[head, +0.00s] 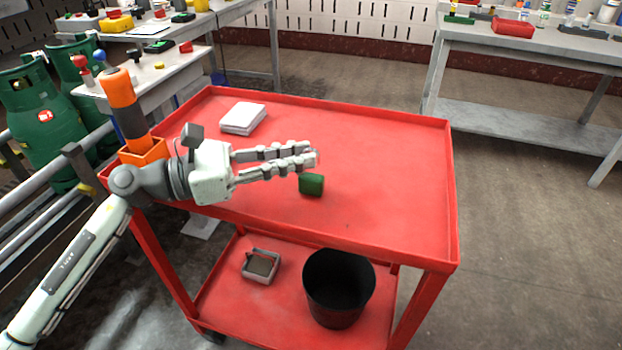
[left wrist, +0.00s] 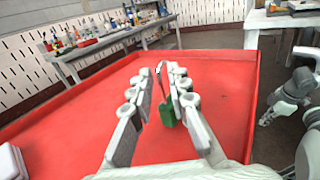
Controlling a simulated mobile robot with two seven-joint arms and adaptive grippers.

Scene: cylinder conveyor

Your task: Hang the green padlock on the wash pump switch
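The green padlock (head: 311,185) is at the red cart's top, by the fingertips of my left gripper (head: 312,156). In the left wrist view the padlock's green body (left wrist: 167,114) and its thin grey shackle (left wrist: 160,76) lie between the two fingers of my left gripper (left wrist: 159,73). The fingers are apart, with red cart top showing between the left finger and the shackle. The right finger hides part of the body. Parts of my other arm show at the right edge of the left wrist view, its finger state unclear. I cannot make out the wash pump switch.
The red cart (head: 385,130) has a raised rim and a white stack (head: 243,117) at its back left. Its lower shelf holds a black bucket (head: 338,287) and a small grey box (head: 261,266). Cluttered benches and green gas cylinders (head: 42,110) stand beyond. The cart top's right side is clear.

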